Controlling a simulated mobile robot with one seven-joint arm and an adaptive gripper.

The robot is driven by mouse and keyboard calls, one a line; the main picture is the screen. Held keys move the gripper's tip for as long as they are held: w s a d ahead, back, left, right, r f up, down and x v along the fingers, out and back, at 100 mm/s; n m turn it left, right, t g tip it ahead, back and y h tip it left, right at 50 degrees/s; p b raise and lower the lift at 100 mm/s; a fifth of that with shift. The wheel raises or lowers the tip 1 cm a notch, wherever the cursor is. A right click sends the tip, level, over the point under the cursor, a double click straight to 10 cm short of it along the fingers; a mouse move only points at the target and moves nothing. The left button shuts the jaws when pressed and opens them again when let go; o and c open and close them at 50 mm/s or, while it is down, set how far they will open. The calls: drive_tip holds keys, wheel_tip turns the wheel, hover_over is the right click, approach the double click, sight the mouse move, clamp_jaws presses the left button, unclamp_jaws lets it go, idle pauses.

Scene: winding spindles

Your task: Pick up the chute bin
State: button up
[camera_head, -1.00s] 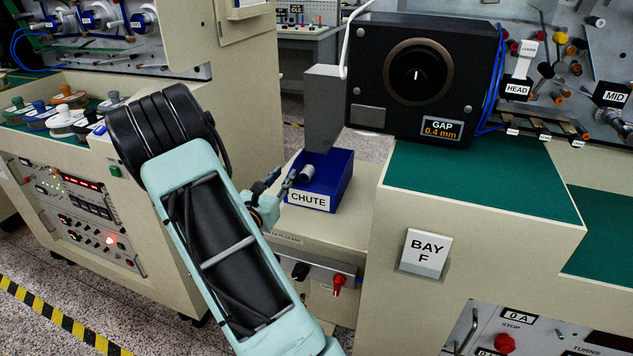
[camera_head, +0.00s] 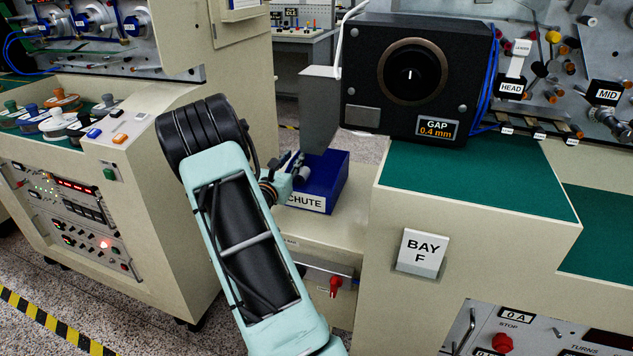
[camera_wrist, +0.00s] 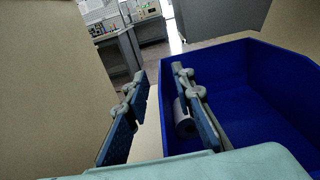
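The chute bin (camera_head: 332,188) is a blue open-topped box with a white CHUTE label, standing on a cream ledge below the grey chute. In the wrist view the bin (camera_wrist: 262,95) fills the right side. My gripper (camera_head: 297,160) is at the bin's left side, partly hiding its label. In the wrist view my gripper (camera_wrist: 160,112) is open. Its right finger shows over the bin's inside and its left finger outside, with the bin's near-left wall edge between them. I cannot tell whether a finger touches the wall. A pale cylinder (camera_wrist: 183,120) lies in the bin, partly behind the right finger.
The grey chute (camera_head: 320,108) hangs close above the bin's back. The black GAP box (camera_head: 415,75) and the cream BAY F cabinet (camera_head: 385,240) stand to the right. A red knob (camera_head: 335,286) sits below the ledge. A cream cabinet (camera_head: 165,190) stands left of my arm.

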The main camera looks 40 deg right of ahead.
clamp_jaws()
drive_tip(key=shift+r, duration=0.1)
idle(0.4)
